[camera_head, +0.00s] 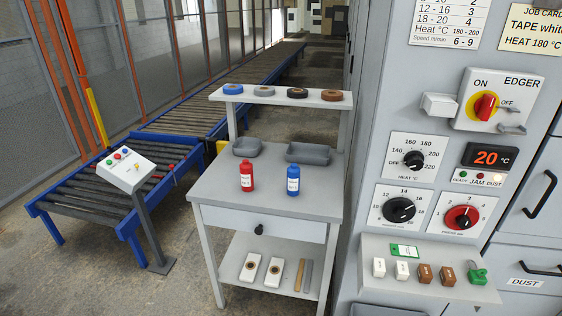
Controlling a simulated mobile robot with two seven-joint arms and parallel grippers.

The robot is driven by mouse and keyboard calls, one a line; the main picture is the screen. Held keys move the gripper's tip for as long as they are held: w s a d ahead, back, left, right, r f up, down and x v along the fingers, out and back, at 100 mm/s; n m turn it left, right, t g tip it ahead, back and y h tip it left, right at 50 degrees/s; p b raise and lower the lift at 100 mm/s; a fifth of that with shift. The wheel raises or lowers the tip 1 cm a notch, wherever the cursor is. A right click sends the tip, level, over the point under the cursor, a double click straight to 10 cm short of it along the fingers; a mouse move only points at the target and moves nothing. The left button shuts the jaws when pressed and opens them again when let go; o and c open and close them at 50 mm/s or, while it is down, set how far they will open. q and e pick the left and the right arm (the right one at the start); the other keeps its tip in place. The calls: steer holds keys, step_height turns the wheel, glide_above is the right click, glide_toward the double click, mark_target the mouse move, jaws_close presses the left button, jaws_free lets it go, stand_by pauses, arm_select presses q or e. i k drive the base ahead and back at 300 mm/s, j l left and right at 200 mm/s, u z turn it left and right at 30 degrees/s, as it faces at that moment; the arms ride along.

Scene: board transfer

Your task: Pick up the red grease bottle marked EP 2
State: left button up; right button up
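A red bottle (247,179) with a white label stands upright on the top of the grey workbench (215,190), left of its middle. The print on the label is too small to read surely. A blue bottle (293,181) with a white label stands upright to its right, apart from it. Neither of my grippers shows in the head view.
Two grey trays (247,147) (307,153) sit behind the bottles. Tape rolls (297,92) lie on the upper shelf. The edger machine (370,120) stands close on the right. A roller conveyor (90,195) and control post (127,171) are left. The bench front is clear.

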mark_target(246, 170)
steer(key=i+j+z, duration=0.1)
steer(key=i+j, duration=0.25)
steer(key=i+j+z, duration=0.1)
steer(key=i+j, duration=0.35)
steer(key=i+j+z, duration=0.15)
steer(key=i+j, duration=0.25)
steer(key=i+j+z, duration=0.1)
steer(key=i+j, duration=0.3)
steer(key=i+j+z, duration=0.1)
steer(key=i+j, duration=0.25)
steer(key=j, duration=0.25)
steer(key=i+j+z, duration=0.1)
steer(key=i+j, duration=0.25)
steer(key=j, duration=0.2)
